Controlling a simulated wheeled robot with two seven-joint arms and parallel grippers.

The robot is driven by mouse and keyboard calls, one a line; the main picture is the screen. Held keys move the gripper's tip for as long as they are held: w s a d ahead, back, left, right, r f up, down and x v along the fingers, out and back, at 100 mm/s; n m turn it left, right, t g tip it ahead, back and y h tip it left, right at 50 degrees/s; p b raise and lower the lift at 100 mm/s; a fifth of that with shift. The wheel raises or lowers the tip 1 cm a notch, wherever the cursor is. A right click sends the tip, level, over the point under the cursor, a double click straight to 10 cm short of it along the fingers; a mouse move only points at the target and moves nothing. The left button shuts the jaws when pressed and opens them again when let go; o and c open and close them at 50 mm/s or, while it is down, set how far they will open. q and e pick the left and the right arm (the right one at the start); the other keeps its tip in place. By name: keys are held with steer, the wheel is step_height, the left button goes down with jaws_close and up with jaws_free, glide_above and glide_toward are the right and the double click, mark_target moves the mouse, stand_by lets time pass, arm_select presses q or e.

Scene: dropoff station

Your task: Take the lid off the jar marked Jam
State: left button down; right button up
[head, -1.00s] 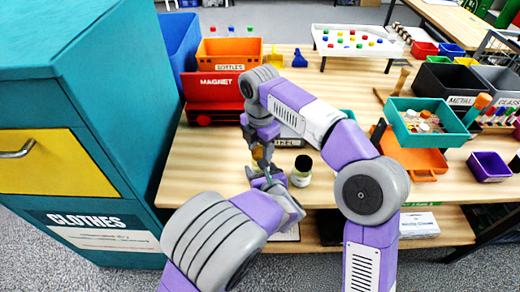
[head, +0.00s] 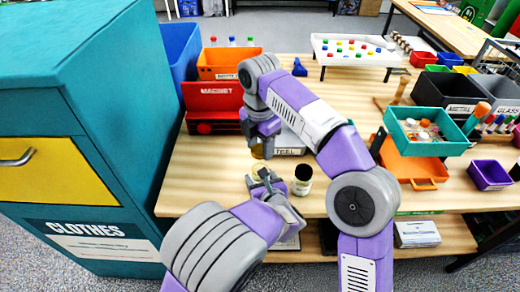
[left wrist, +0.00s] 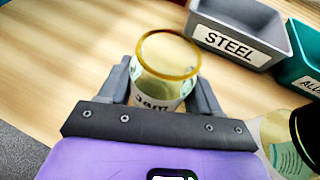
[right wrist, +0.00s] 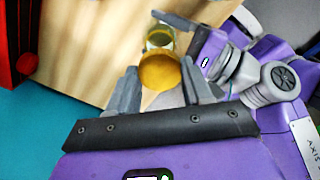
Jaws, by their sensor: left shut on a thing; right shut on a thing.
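The jar marked Jam (left wrist: 158,88) is clear glass with a gold rim. In the left wrist view its mouth is open and its label shows between the fingers. My left gripper (head: 264,179) is shut on this jar. My right gripper (right wrist: 164,88) is shut on a round golden lid (right wrist: 160,71), above and apart from the jar. In the right wrist view the open jar (right wrist: 160,37) shows beyond the lid. In the head view the lid (head: 257,152) is partly hidden by the gripper, and the jar is mostly hidden.
A second jar with a dark top (head: 302,180) stands close to the right of my left gripper. The STEEL bin (left wrist: 240,30) is behind. A teal tray (head: 428,148) and orange bin are at the right.

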arm_select(q)
steer(key=shift+c, duration=0.7)
jaws_free()
steer(key=shift+r, duration=0.1)
